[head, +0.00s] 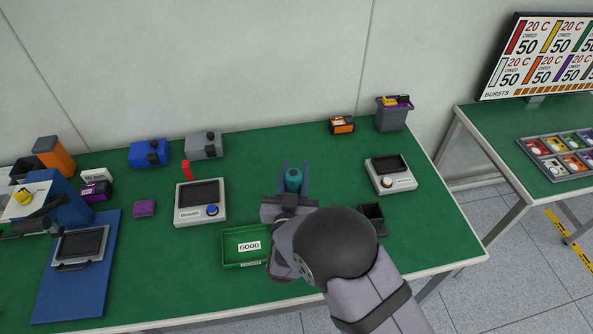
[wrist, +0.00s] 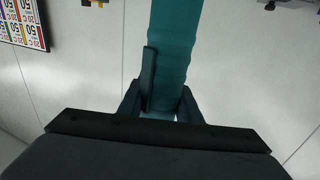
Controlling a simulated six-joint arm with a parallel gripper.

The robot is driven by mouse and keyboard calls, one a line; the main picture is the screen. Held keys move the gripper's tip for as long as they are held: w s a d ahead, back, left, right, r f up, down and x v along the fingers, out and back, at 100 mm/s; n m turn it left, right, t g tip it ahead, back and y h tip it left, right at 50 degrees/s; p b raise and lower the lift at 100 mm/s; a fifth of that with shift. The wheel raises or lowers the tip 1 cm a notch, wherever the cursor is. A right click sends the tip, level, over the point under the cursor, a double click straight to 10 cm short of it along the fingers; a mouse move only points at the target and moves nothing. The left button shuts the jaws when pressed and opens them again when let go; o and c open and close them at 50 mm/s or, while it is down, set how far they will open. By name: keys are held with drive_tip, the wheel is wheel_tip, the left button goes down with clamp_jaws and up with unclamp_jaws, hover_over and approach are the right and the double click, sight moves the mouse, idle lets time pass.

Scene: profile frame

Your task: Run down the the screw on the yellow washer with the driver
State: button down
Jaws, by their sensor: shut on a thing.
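My gripper (head: 294,171) is in the middle of the bench in the head view, its two fingers pointing toward the wall. It is shut on a teal cylinder, which looks like the driver's handle (head: 293,182). In the wrist view the teal handle (wrist: 172,45) runs up out of frame between the fingers (wrist: 167,98). The driver's tip is not visible. A small yellow piece (head: 22,197) lies on a pale plate at the far left; I cannot tell whether it is the yellow washer. No screw can be made out.
A green GOOD tray (head: 230,258) lies left of my arm, with the board box (head: 186,215) behind it. A second grey box (head: 404,187) and a dark open cup (head: 371,213) stand to the right. Blue (head: 142,155) and grey (head: 205,148) blocks stand at the back.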

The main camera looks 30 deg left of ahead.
drive_tip(key=shift+f+b, duration=2.65)
drive_tip(key=shift+b, duration=0.25)
drive_tip(key=shift+d+f+b, duration=0.1)
drive_tip(key=shift+f+b, duration=0.85)
drive_tip(key=shift+b, duration=0.2)
idle(1.4)
drive_tip(key=shift+r+p, duration=1.65)
drive_tip(key=shift+r, duration=0.9)
